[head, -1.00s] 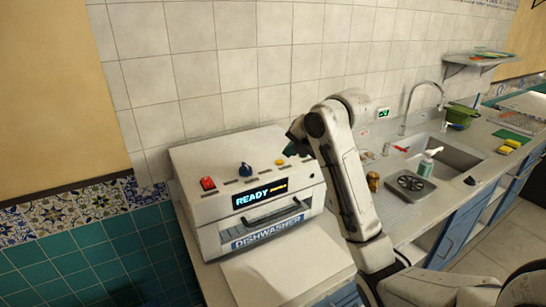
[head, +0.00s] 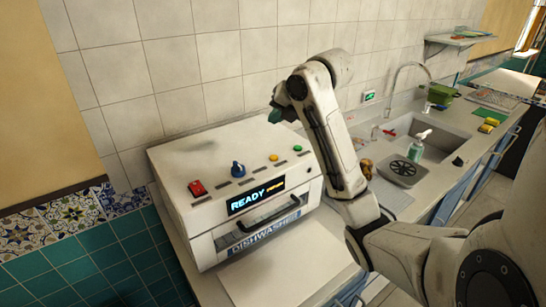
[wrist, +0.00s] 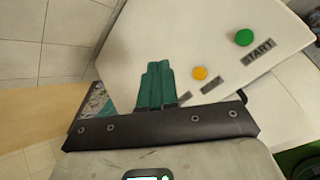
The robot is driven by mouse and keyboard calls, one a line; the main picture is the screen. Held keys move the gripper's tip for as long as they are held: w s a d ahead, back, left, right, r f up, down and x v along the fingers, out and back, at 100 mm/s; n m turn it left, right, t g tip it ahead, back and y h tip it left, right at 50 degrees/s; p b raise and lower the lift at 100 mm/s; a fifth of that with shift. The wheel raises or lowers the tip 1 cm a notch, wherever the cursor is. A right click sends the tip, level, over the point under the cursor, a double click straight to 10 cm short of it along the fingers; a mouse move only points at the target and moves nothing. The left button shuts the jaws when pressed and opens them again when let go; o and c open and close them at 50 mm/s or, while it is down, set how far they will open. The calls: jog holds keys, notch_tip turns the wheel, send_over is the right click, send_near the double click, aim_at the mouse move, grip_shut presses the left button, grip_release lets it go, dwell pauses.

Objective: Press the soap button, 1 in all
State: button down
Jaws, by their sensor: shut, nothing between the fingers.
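The white dishwasher (head: 185,225) stands on the counter, its display reading READY. On its top panel are a yellow button (head: 274,157) and a green button (head: 297,149). In the wrist view the green button (wrist: 244,37) is labelled START. The label by the yellow button (wrist: 199,73) is too small to read, so I cannot confirm it is the soap button. My gripper (head: 281,113) is shut and empty above the panel's back right, apart from the buttons in the head view. In the wrist view its green fingers (wrist: 157,82) appear left of the yellow button.
A red switch (head: 197,188) and a blue knob (head: 238,168) sit left of the yellow button. The tiled wall (head: 200,60) rises close behind. A sink (head: 455,138) with a soap bottle (head: 418,146) lies to the right.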

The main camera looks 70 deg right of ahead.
aim_at(277, 158)
jog(key=shift+f+b, duration=3)
jog(key=shift+f, duration=1.3)
jog(key=shift+f+b, duration=0.4)
jog(key=shift+f+b, duration=0.4)
jog(key=shift+f, duration=0.05)
jog(key=shift+r, duration=0.15)
jog(key=shift+r+p, duration=0.6)
jog(key=shift+r, duration=0.15)
jog(key=shift+r+p, duration=1.8)
jog(key=shift+r, duration=0.75)
jog(key=shift+f, duration=0.1)
